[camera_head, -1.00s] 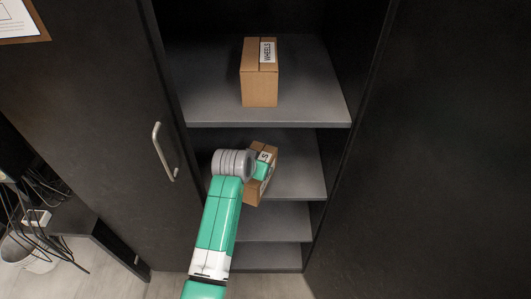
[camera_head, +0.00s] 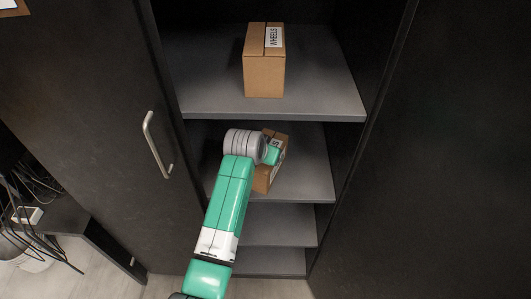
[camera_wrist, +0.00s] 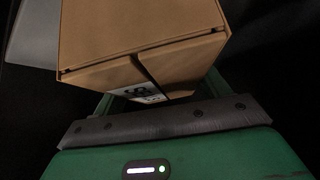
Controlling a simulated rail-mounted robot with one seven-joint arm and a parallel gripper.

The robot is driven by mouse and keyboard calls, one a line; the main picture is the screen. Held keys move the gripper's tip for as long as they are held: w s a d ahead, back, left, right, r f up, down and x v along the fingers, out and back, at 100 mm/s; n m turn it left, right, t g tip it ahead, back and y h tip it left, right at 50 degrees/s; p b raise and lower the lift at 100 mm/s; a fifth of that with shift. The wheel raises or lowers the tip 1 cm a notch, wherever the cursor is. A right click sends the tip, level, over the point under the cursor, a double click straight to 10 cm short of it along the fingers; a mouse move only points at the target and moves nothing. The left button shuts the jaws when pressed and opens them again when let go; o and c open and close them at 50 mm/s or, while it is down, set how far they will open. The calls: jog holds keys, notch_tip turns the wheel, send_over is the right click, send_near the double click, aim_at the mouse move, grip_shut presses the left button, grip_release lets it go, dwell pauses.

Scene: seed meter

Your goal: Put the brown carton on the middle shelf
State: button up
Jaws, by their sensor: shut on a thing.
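A brown carton (camera_head: 265,176) with a white label is at the second shelf (camera_head: 312,178) from the top in view, inside the dark cabinet. My gripper (camera_head: 270,155) is shut on it, and the arm hides much of the carton's left side. In the wrist view the carton (camera_wrist: 140,35) fills the upper middle, held between the jaws (camera_wrist: 160,105) and tilted in the picture. Whether its base touches the shelf cannot be told. Another brown carton (camera_head: 264,75), labelled WHEELS, stands upright on the shelf above (camera_head: 335,100).
Lower shelves (camera_head: 285,225) look empty where they show. The cabinet's left door (camera_head: 95,130) with a metal handle (camera_head: 157,145) stands open, and a dark panel (camera_head: 450,150) is on the right. The held carton's shelf has bare room to its right.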

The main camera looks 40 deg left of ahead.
jog(key=o, duration=2)
jog(key=shift+s+f, duration=0.1)
jog(key=shift+c, duration=0.2)
jog(key=p+v, duration=0.4)
jog(key=v, duration=0.8)
